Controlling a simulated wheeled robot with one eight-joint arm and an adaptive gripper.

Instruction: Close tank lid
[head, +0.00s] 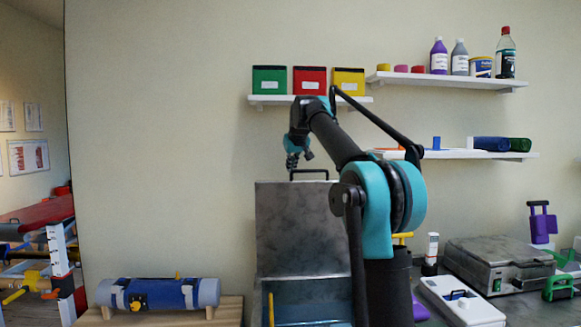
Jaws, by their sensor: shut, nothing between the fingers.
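The tank (262,303) is a grey metal box low in the middle of the head view, with a blue inside showing. Its lid (300,225) is a mottled grey metal panel standing upright at the back, so the tank is open. A dark handle (309,172) sits on the lid's top edge. My gripper (292,163) is small in view, shut and empty, just above and left of the handle. I cannot tell whether it is in front of the lid or behind it. My arm hides the right edge of the lid and part of the tank.
A blue roller (160,294) lies on a wooden stand at left. A grey metal appliance (495,262) and a white device (460,302) stand at right. Green, red and yellow bins (309,80) fill a wall shelf above. Bottles (439,57) stand on a higher shelf.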

